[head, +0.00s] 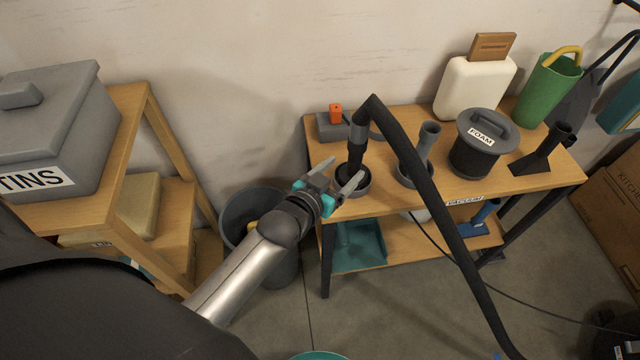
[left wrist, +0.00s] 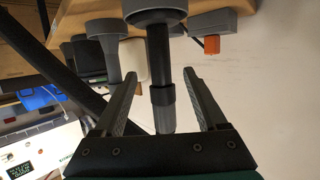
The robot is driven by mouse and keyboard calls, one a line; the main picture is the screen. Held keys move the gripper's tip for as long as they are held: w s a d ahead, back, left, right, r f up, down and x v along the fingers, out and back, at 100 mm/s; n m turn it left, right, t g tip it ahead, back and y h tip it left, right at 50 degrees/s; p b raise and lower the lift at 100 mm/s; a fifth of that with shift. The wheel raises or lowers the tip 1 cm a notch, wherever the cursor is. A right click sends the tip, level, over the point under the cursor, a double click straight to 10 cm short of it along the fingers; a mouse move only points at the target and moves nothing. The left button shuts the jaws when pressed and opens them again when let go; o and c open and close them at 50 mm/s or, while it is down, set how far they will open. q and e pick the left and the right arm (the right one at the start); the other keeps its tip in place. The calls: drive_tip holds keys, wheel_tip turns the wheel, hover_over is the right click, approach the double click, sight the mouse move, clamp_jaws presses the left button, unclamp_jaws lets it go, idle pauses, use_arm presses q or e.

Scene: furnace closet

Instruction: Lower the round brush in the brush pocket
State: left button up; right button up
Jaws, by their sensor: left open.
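I cannot tell the round brush apart from the cup there. My left gripper (head: 338,175) is open beside the wand end. In the left wrist view its two fingers (left wrist: 160,76) stand on either side of the dark wand (left wrist: 162,105), with gaps showing. The wand meets the grey round part (left wrist: 155,12). My right gripper is not in view.
A grey nozzle (head: 427,138) stands in a second cup. The FOAM canister (head: 474,152), black floor nozzle (head: 546,152), white container (head: 473,88) and green jug (head: 547,90) stand farther right. An orange-topped block (head: 335,115) is behind. A grey bin (head: 248,207) stands left.

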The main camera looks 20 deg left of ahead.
use_arm(q)
drive_tip(key=p+v, duration=0.2)
drive_tip(key=v, duration=0.7)
drive_tip(key=s+a+f+g+y, duration=0.1)
drive_tip(key=s+f+g, duration=0.3)
drive_tip(key=f, duration=0.8)
drive_tip(key=s+f+g, duration=0.3)
drive_tip(key=s+f, duration=0.4)
drive_tip(key=f, duration=0.5)
drive_tip(key=s+f+g, duration=0.2)
drive_tip(key=s+f, duration=0.2)
drive_tip(key=s, duration=0.3)
drive_tip(key=s+f+g, duration=0.2)
drive_tip(key=s+f, duration=0.2)
drive_tip(key=s, duration=0.3)
drive_tip(key=s+a+f+g+y, duration=0.1)
drive_tip(key=s+f+g, duration=0.1)
drive_tip(key=s+f, duration=0.2)
drive_tip(key=s, duration=0.3)
drive_tip(key=shift+s+m, duration=0.2)
drive_tip(key=shift+m, duration=0.2)
